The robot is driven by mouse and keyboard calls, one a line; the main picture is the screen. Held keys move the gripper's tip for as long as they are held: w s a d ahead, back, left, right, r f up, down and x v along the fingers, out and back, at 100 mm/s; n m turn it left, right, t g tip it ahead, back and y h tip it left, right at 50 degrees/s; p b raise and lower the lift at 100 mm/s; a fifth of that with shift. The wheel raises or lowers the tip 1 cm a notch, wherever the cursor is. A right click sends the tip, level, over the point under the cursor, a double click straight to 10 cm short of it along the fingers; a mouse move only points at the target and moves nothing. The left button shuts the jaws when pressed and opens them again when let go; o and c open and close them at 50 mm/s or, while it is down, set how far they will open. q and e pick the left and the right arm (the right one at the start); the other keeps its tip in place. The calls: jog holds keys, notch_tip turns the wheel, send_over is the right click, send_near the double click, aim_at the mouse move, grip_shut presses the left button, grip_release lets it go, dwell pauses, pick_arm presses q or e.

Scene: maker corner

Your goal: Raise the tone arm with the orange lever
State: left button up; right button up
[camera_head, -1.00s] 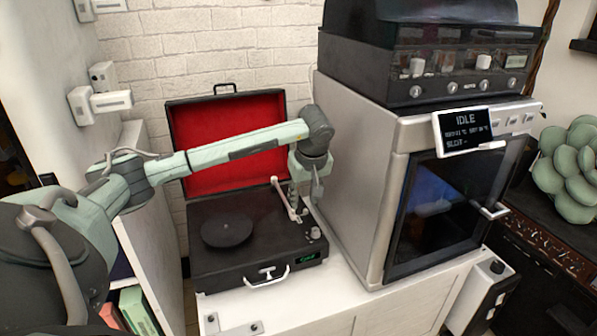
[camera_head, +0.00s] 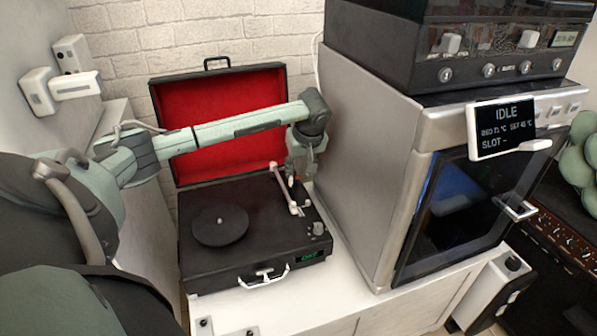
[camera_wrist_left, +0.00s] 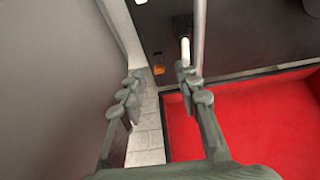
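The black record player (camera_head: 245,247) stands in its open case with a red-lined lid (camera_head: 215,130). Its white tone arm (camera_head: 283,188) lies at the right of the deck, and part of it shows as a pale rod in the left wrist view (camera_wrist_left: 198,35). The small orange lever (camera_wrist_left: 158,69) shows in the left wrist view, between my fingertips in the picture. My left gripper (camera_wrist_left: 160,74) is open and empty, its fingers either side of the lever's line of sight; contact cannot be told. In the head view, the left gripper (camera_head: 300,172) hangs over the deck's back right, behind the tone arm.
A grey machine (camera_head: 365,150) with a dark door and a display reading IDLE (camera_head: 506,128) stands close to the right of my left gripper. A dark control unit (camera_head: 455,50) sits on top of it. The white cabinet top (camera_head: 335,285) is clear in front.

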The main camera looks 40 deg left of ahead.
pick_arm(q)
jog(key=shift+x, duration=0.9)
jog(key=shift+r, duration=0.1)
grip_shut()
